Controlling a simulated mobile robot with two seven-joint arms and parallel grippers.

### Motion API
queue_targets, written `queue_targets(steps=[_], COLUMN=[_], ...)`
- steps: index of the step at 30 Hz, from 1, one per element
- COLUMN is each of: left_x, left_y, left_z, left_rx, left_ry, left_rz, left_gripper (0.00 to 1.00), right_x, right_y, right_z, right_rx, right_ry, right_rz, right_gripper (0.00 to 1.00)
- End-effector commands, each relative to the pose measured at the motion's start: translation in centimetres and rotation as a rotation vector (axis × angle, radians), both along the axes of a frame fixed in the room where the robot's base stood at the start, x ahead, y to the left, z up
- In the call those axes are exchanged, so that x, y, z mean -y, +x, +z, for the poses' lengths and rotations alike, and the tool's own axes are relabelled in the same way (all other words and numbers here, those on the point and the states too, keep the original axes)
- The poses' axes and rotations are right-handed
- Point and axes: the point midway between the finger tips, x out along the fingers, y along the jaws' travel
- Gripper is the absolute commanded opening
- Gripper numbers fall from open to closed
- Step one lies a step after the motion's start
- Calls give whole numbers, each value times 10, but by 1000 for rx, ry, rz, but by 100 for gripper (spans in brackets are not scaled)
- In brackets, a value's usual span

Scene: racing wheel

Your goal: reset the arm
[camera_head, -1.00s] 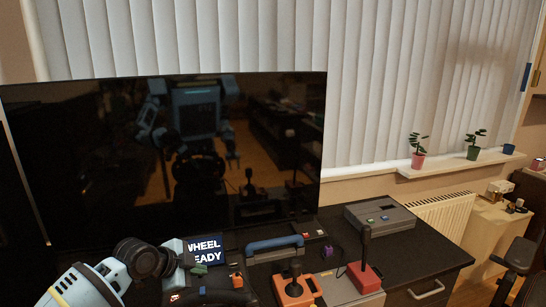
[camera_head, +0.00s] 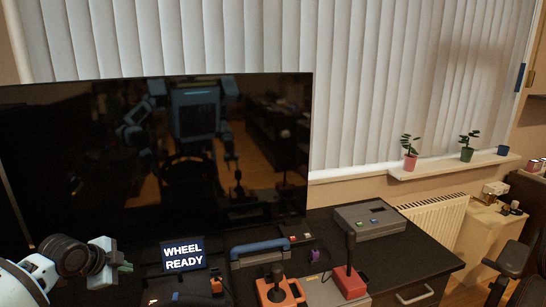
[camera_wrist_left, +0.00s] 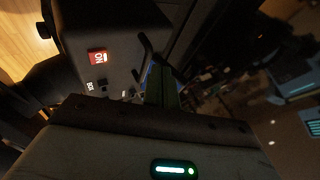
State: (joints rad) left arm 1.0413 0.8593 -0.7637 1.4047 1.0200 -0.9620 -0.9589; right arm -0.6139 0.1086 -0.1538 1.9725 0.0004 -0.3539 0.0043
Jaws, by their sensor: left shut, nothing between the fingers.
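My left gripper (camera_head: 125,267) is at the lower left of the head view, just left of the lit WHEEL READY sign (camera_head: 184,255). It is shut and empty, clear of the sign in the picture. My left arm comes in from the lower left edge. A dark unit with an orange part (camera_head: 216,285) sits below the sign, cut off by the bottom edge; I cannot make out a wheel rim on it. My right gripper does not show directly. The left wrist view is dark, with a red switch (camera_wrist_left: 97,56) and a green lit display (camera_wrist_left: 175,169).
A large dark monitor (camera_head: 70,150) stands behind, reflecting a robot. The desk holds an orange joystick (camera_head: 280,290), a red joystick (camera_head: 349,281), a blue-handled case (camera_head: 260,250) and a grey box (camera_head: 370,220). Potted plants stand on the sill. The desk's right front is clear.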

Motion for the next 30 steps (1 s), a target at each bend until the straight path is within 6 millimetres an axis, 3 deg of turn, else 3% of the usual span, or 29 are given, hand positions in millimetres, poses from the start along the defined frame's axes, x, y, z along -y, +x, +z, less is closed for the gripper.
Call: queue_targets(steps=[1, 5, 17, 24, 30], left_x=[-20, -62, -52, -46, -41], left_y=[-3, -12, -63, -125, -186], left_z=[3, 11, -82, -149, -192], left_rx=[0, 0, -26, -38, -42], left_ry=[22, 68, 47, 23, -6], left_rz=[24, 73, 139, 194, 231], left_gripper=[0, 0, 0, 0, 0], right_x=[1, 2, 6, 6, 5], right_y=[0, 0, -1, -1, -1], right_z=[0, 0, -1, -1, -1], right_rx=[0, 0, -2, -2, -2], right_ry=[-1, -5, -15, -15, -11], right_rz=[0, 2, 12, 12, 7], right_gripper=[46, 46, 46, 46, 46])
